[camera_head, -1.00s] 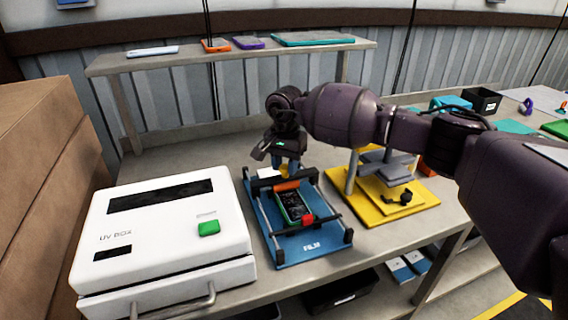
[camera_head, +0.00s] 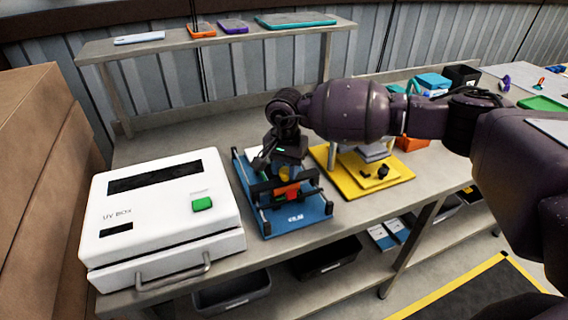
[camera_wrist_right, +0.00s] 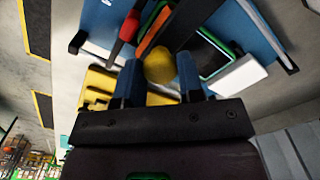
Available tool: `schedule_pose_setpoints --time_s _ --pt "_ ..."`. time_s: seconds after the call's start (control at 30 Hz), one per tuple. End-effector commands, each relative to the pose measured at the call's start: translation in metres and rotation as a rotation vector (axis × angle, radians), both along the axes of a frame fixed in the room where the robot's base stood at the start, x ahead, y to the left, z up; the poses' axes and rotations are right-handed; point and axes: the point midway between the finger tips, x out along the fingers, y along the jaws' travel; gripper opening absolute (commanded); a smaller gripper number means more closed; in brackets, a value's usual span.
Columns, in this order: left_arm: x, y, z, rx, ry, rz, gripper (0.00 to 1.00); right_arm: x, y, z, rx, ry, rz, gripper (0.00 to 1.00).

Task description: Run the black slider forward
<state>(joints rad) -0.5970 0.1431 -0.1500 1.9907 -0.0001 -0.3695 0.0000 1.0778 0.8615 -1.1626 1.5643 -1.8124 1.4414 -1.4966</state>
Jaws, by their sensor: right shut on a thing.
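The blue film fixture (camera_head: 256,228) stands on the bench with dark rails along its sides. The black slider (camera_head: 262,187) spans it as a dark crossbar, partly hidden behind my right gripper (camera_head: 285,174). In the right wrist view, my right gripper (camera_wrist_right: 159,78) has its two blue fingers closed around a round yellow knob (camera_wrist_right: 158,65), which seems to belong to the slider. Beside the knob are an orange roller (camera_wrist_right: 157,30), a red piece (camera_wrist_right: 130,25) and a dark phone in a green frame (camera_wrist_right: 208,50). The phone is mostly hidden in the head view. My left gripper is out of view.
The white UV box (camera_head: 160,235) stands close on the left of the fixture. A yellow press stand (camera_head: 385,185) is close on its right. A shelf (camera_head: 220,42) with several phone-like pieces runs behind. The bench's front edge is just before the fixture.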

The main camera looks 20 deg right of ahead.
Motion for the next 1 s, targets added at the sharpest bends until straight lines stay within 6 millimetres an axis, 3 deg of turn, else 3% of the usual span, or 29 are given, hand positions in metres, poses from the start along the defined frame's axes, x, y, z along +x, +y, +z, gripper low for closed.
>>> schedule_pose_setpoints --time_s 0.17,0.2,0.33,0.73,1.0 --pt "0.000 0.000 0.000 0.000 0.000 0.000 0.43 0.001 0.000 0.001 0.001 -0.002 -0.001 0.00" --pt "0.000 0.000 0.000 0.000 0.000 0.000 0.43 0.001 0.000 0.001 0.001 -0.002 -0.001 0.40" --pt "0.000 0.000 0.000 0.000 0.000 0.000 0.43 0.001 0.000 0.001 0.000 -0.001 -0.001 0.59" --pt "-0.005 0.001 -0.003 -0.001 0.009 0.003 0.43 0.001 0.000 0.006 0.000 -0.001 0.000 0.61" --pt "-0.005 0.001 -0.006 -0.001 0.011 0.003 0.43 0.002 0.000 0.049 0.000 -0.006 0.000 0.61"
